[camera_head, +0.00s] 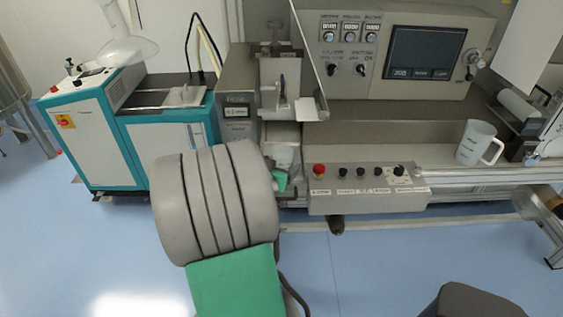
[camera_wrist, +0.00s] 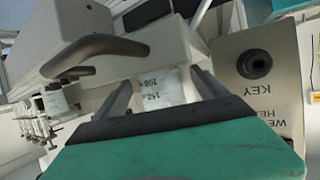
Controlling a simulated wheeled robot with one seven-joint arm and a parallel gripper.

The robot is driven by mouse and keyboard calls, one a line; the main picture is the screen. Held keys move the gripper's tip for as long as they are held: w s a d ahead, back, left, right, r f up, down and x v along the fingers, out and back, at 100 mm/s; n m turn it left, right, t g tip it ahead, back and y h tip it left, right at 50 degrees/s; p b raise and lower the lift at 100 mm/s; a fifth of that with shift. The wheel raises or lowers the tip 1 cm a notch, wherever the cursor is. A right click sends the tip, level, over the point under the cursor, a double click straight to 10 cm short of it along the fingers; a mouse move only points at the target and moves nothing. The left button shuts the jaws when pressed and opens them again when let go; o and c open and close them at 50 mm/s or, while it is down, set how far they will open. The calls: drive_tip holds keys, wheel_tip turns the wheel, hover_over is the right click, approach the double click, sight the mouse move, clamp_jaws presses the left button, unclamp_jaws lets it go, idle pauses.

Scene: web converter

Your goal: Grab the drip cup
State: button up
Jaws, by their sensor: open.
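In the wrist view, a pale cup with printed graduation marks (camera_wrist: 152,84), which looks like the drip cup, shows beyond and between the two dark fingers of my gripper (camera_wrist: 162,92). The fingers stand apart, one on each side of it in the picture; whether they touch it I cannot tell. In the head view, my gripper (camera_head: 281,172) is mostly hidden behind my grey and green arm, low in front of the machine's dispensing part. The cup there is hard to make out. A separate translucent mug with a handle (camera_head: 478,143) stands upright on the machine's ledge at right.
A control box with a red button (camera_head: 319,169) and several knobs lies just right of my gripper. A grey housing with a display (camera_head: 237,112) stands close on the left. In the wrist view, a panel marked KEY (camera_wrist: 254,64) is near the right finger.

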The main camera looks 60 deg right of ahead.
drive_tip(key=x, duration=0.2)
drive_tip(key=shift+d+f, duration=0.2)
drive_tip(key=shift+d, duration=0.15)
drive_tip(key=shift+c, duration=0.2)
drive_tip(key=c, duration=1.6)
drive_tip(key=shift+o, duration=0.2)
drive_tip(key=shift+r, duration=0.1)
